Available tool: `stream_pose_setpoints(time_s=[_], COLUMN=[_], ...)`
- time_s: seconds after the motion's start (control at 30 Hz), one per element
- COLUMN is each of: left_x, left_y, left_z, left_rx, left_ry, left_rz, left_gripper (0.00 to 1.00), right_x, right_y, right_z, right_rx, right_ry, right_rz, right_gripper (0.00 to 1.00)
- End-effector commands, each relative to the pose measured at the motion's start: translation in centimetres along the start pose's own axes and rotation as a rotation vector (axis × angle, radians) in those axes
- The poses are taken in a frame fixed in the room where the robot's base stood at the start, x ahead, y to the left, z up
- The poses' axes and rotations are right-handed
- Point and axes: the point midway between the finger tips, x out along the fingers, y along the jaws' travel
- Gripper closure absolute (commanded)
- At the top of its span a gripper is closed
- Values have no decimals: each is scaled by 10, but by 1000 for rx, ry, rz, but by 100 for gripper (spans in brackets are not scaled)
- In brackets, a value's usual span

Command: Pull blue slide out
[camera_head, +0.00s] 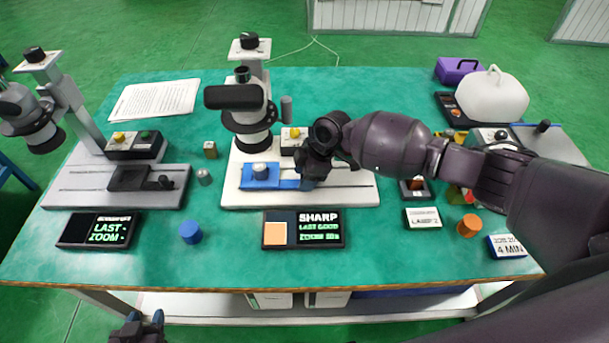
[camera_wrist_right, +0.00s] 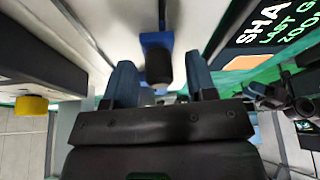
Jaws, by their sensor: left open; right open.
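The blue slide (camera_head: 262,184) lies on the white base of the middle microscope (camera_head: 246,110), with a small silver cylinder (camera_head: 260,170) on top. In the right wrist view the slide (camera_wrist_right: 157,39) ends in a dark knob (camera_wrist_right: 158,66). My right gripper (camera_head: 308,182) is at the slide's right end and hides the knob in the head view. In the wrist view its two blue fingers (camera_wrist_right: 160,75) stand apart, one on each side of the knob, with gaps visible. My left gripper (camera_head: 145,318) is open and empty in front of the table's lower left edge.
A second microscope with a grey base (camera_head: 90,186) stands on the left. A SHARP display (camera_head: 318,237) and a blue cylinder (camera_head: 190,232) are in front. A yellow-buttoned box (camera_head: 290,140) stands close behind the slide. The front middle of the teal table (camera_head: 375,262) is clear.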

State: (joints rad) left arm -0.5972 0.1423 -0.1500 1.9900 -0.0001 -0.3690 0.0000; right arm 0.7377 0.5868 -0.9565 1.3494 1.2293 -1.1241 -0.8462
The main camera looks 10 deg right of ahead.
Motion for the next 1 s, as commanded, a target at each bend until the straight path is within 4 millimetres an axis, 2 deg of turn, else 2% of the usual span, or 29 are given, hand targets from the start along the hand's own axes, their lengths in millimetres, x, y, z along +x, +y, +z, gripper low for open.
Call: stream_pose_setpoints(time_s=[0.23,0.57,0.73,0.83,1.0], left_x=[0,-2,-3,-3,-6], left_y=[0,0,-1,-1,-2], left_z=[0,2,4,3,-4], left_rx=[0,0,-1,-1,0], left_ry=[0,-5,-8,-7,-2], left_rz=[0,-1,-2,-2,-2], left_gripper=[57,57,57,57,57], right_x=[0,0,0,-4,-20], right_y=[0,0,0,-1,-8], right_z=[0,0,0,8,48], right_rx=[0,0,0,2,7], right_ry=[0,0,0,-1,-3], right_rz=[0,0,0,0,1], right_gripper=[49,99,100,100,100])
